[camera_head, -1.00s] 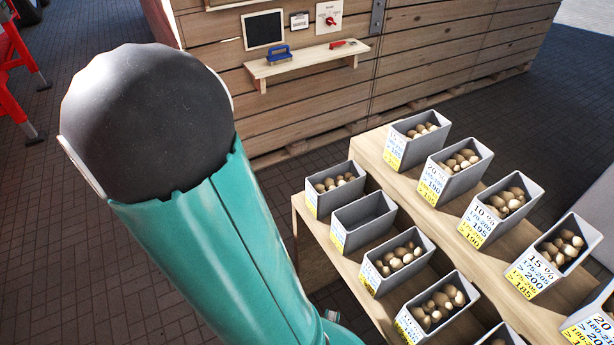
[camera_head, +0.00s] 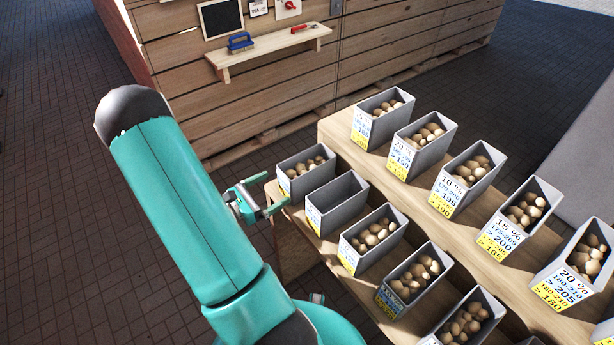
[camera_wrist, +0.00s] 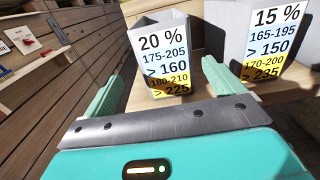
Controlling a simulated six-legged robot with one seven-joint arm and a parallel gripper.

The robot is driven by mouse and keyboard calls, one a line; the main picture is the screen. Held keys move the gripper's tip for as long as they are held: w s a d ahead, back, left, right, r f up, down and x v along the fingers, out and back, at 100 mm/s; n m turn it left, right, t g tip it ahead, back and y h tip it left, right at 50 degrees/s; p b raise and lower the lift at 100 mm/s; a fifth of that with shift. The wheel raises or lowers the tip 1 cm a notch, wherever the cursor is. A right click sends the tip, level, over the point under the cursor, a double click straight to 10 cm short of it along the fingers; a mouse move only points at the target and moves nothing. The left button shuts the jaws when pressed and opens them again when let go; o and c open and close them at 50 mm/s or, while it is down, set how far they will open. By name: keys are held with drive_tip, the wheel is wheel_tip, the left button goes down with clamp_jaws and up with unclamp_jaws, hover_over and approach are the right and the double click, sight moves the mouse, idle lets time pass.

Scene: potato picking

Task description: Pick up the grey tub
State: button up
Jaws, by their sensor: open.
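Several grey tubs with paper labels stand in two rows. The end tub of the front row (camera_head: 289,185) holds potatoes, and the tub beside it (camera_head: 322,221) is empty. My gripper (camera_head: 273,192) is open and empty, just left of the end tub. In the wrist view, a grey tub labelled 20 % (camera_wrist: 165,60) stands ahead between my open fingers (camera_wrist: 162,78), apart from them as far as I can tell. A second tub labelled 15 % (camera_wrist: 232,42) is to its right. The insides of both tubs are hidden in the wrist view.
The tubs stand on a stepped wooden stand (camera_head: 330,130). A wooden crate wall (camera_head: 270,90) is behind, with a small shelf (camera_head: 272,47) holding a blue-handled brush (camera_head: 240,42). The paved floor at left is open.

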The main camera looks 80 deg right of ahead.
sight(282, 184)
drive_tip(key=x, duration=0.4)
drive_tip(key=shift+s+a+x, duration=0.15)
drive_tip(key=shift+x, duration=1.2)
drive_tip(key=shift+s+a+x, duration=0.1)
drive_tip(key=shift+s+x, duration=0.05)
drive_tip(key=shift+x, duration=1.2)
drive_tip(key=shift+r, duration=0.2)
drive_tip(key=c, duration=1.2)
drive_tip(key=shift+o, duration=0.2)
wheel_tip(282, 184, up, 10)
